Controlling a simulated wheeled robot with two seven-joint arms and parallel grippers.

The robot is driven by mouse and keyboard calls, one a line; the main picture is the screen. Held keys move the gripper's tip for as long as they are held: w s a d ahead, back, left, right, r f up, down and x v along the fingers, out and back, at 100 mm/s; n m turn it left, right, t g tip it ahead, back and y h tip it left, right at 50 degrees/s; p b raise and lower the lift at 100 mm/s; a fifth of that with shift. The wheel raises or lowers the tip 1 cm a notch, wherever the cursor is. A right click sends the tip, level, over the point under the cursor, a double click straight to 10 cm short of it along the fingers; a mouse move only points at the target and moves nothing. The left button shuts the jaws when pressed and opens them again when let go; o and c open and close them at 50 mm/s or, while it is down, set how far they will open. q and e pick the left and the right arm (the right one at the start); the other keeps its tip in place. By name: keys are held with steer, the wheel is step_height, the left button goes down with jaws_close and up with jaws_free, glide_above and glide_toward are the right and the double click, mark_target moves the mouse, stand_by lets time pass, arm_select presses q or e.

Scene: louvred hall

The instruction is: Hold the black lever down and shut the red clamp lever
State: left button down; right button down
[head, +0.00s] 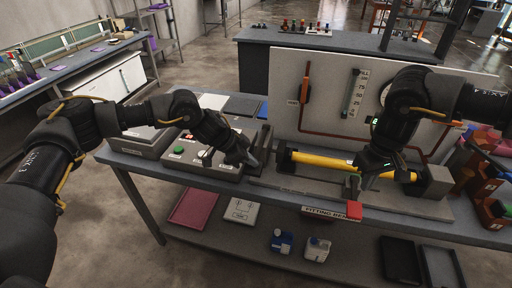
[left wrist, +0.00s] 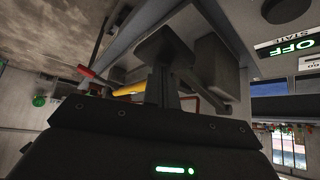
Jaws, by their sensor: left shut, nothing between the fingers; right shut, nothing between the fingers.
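The black lever (head: 265,136) stands on the bench left of the yellow pipe. My left gripper (head: 254,161) is shut and empty beside it. In the left wrist view a dark block (left wrist: 165,48), apparently the lever's end, is just beyond the shut fingertips (left wrist: 164,80); I cannot tell whether they touch. The red clamp lever (head: 354,210) sticks out at the bench's front edge, below the right part of the pipe; its red end also shows in the left wrist view (left wrist: 87,73). My right gripper (head: 371,167) is shut and empty, above and slightly right of the clamp lever.
A yellow pipe (head: 322,161) lies between two dark end blocks. A grey control box (head: 203,158) with a green button stands on the left. An upright panel (head: 330,92) with a gauge stands behind. Coloured bins (head: 490,185) are at the right.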

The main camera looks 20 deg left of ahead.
steer(key=shift+r, duration=0.3)
